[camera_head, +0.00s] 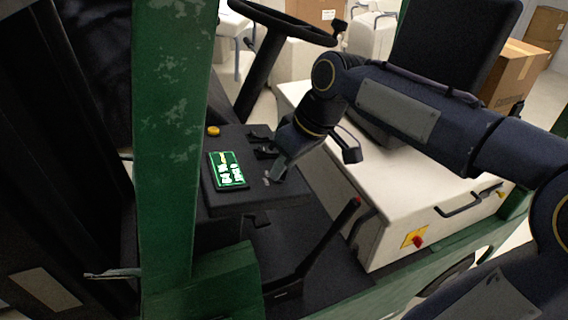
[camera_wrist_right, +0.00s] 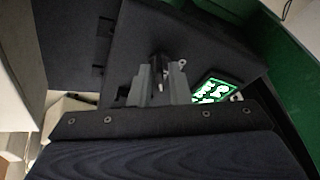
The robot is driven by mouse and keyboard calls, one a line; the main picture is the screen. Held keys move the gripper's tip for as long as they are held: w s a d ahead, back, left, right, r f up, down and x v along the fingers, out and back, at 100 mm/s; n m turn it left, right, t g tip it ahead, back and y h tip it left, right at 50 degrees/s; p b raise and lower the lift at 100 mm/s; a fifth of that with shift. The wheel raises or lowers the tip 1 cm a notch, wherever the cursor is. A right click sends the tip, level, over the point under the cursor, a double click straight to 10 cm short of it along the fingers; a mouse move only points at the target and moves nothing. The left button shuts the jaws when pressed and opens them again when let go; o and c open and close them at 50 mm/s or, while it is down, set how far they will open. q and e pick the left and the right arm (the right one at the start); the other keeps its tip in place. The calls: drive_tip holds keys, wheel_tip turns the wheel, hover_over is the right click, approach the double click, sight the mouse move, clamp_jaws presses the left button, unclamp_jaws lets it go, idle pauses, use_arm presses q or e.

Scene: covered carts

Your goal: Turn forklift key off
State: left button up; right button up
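The forklift's dark dashboard (camera_head: 228,200) carries a lit green display (camera_head: 231,170), which also shows in the right wrist view (camera_wrist_right: 212,92). My right gripper (camera_head: 277,174) is low over the dashboard's right side, just right of the display. In the right wrist view its two grey fingers (camera_wrist_right: 160,84) stand apart, with a small dark and silver piece between them. I cannot tell for sure whether this is the key, or whether the fingers touch it. A small metal ring-like piece (camera_wrist_right: 181,64) shows beside the right finger. My left gripper is not clearly seen.
A green post (camera_head: 172,150) stands left of the dashboard. The steering wheel (camera_head: 283,22) rises behind it. Small black levers (camera_head: 262,142) and an orange button (camera_head: 213,131) are close to my right gripper. The white seat base (camera_head: 385,200) lies to the right.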

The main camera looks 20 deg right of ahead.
clamp_jaws()
drive_tip(key=shift+n, duration=0.4)
drive_tip(key=n+g+y+b, duration=0.1)
drive_tip(key=n, duration=0.3)
drive_tip(key=shift+d+n+b, duration=0.1)
drive_tip(key=shift+n+b, duration=0.2)
drive_tip(key=n+g, duration=0.1)
drive_tip(key=n, duration=0.2)
drive_tip(key=shift+w+n+y+b, duration=0.15)
drive_tip(key=shift+n+y+b, duration=0.15)
drive_tip(key=shift+n+g, duration=0.4)
drive_tip(key=shift+n, duration=1.2)
drive_tip(key=shift+o, duration=1.8)
unclamp_jaws()
